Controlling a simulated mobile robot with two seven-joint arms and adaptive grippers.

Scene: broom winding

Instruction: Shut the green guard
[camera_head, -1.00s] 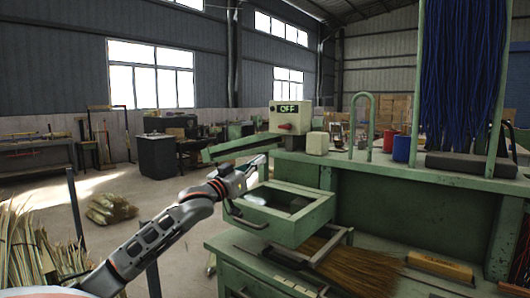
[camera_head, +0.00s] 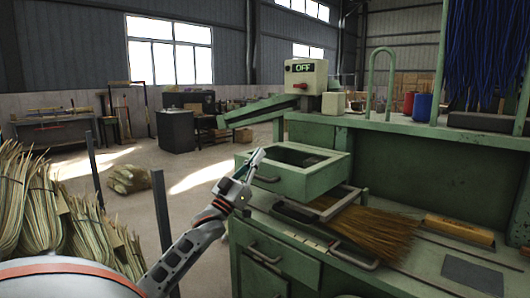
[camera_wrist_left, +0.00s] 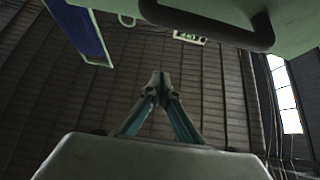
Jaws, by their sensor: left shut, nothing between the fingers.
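A long tilted green piece (camera_head: 250,110), which looks like the guard, sticks out to the left below the OFF control box (camera_head: 305,76) in the head view. Its left end hangs lower. My left gripper (camera_head: 258,157) is shut and empty, pointing up beside the front left of the pulled-out green drawer (camera_head: 318,180), below and apart from the tilted piece. In the left wrist view the shut fingertips (camera_wrist_left: 160,78) show against the wall and roof, with the drawer's dark handle (camera_wrist_left: 215,30) above them. Contact with the drawer cannot be told. My right gripper is out of view.
The bench holds brown bristles (camera_head: 372,232), a yellow-backed brush (camera_head: 460,230) and a metal frame with handles. Red (camera_head: 409,102) and blue (camera_head: 422,107) cups stand on the upper ledge. Straw bundles (camera_head: 60,215) and a dark post (camera_head: 162,225) stand at left.

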